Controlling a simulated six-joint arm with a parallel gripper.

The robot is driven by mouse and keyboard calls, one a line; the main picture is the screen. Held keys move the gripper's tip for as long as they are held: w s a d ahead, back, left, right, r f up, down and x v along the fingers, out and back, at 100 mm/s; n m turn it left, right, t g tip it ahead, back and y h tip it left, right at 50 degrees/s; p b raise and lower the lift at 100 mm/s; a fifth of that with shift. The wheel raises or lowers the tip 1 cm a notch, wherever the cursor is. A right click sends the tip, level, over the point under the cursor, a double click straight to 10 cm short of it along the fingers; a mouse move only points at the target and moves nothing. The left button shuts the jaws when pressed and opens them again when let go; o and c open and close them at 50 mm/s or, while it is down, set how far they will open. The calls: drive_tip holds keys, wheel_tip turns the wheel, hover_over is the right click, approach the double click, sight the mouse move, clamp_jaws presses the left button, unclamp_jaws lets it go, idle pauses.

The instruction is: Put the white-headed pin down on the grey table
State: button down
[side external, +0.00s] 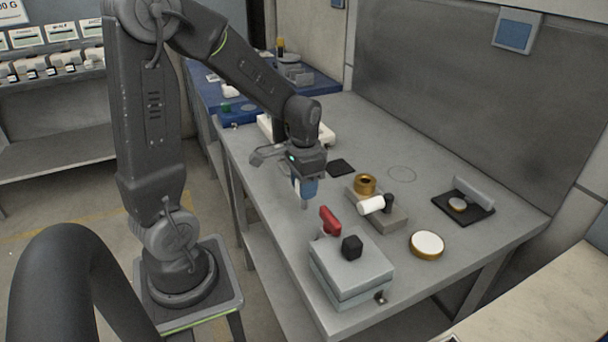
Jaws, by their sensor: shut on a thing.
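My gripper (304,188) points down above the left part of the grey table (385,135), with blue finger parts below its dark body. It is shut on the white-headed pin (304,204); only a short, thin, greyish end shows below the fingers, roughly upright. Its white head cannot be made out and seems hidden by the gripper. The end appears above the table, but the exact gap cannot be told from this one view.
In front stands a grey box (350,268) with a red handle (330,220) and black knob. Right of the gripper, a block (392,220) bears a brass ring and a white cylinder. A brass-rimmed disc (426,245) and black tray (448,207) lie farther right.

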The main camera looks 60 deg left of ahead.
drive_tip(key=shift+f, duration=0.4)
drive_tip(key=shift+f, duration=0.5)
idle(0.4)
drive_tip(key=c, duration=0.7)
unclamp_jaws()
drive_tip(key=shift+o, duration=0.2)
drive_tip(key=shift+r, duration=0.1)
wheel_tip(320, 180, up, 14)
drive_tip(key=shift+f, duration=0.2)
